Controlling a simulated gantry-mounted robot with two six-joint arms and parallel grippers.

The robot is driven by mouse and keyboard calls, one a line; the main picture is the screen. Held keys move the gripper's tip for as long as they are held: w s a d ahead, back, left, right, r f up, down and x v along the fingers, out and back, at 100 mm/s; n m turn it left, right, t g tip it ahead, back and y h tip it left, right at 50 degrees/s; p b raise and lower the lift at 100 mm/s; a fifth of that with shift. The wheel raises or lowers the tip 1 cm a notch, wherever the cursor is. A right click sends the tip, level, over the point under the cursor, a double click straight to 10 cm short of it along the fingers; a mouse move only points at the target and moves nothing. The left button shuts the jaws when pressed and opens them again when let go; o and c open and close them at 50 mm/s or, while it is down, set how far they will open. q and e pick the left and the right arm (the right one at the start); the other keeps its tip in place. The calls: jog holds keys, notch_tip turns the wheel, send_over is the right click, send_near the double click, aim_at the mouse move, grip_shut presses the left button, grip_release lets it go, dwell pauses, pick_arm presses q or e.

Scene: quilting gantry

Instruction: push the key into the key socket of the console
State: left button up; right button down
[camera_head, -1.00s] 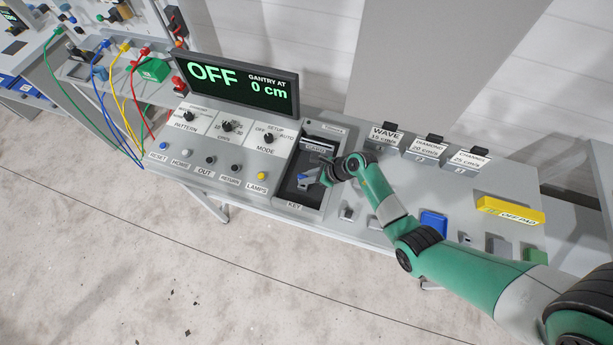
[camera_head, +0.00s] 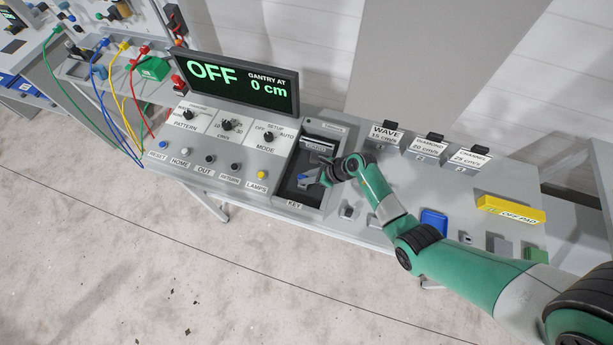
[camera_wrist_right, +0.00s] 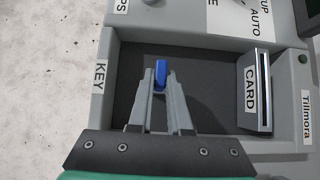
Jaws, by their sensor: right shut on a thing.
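The console (camera_head: 215,145) has a dark recessed bay labelled KEY at its front and CARD at its back. My right gripper (camera_head: 312,180) is inside this bay, near the KEY label. In the right wrist view, the gripper (camera_wrist_right: 161,82) is shut on the blue key (camera_wrist_right: 160,70), whose blue part shows between the fingertips. The key socket itself is hidden or cannot be made out, so I cannot tell whether the key touches it. My left gripper is not in view.
The bay's walls (camera_wrist_right: 108,75) surround the gripper, and the card slot (camera_wrist_right: 263,90) stands at its far side. Labelled blocks (camera_head: 428,148), a blue block (camera_head: 433,222) and a yellow pad (camera_head: 510,209) lie on the bench to the right. The display (camera_head: 236,81) reads OFF.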

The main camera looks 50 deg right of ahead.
jog(key=shift+f+b, duration=0.55)
jog(key=shift+f, duration=0.35)
jog(key=c, duration=0.8)
grip_release()
jog(key=p+v, duration=0.4)
jog(key=v, duration=0.7)
jog(key=shift+s+r, duration=0.2)
jog(key=shift+r, duration=0.05)
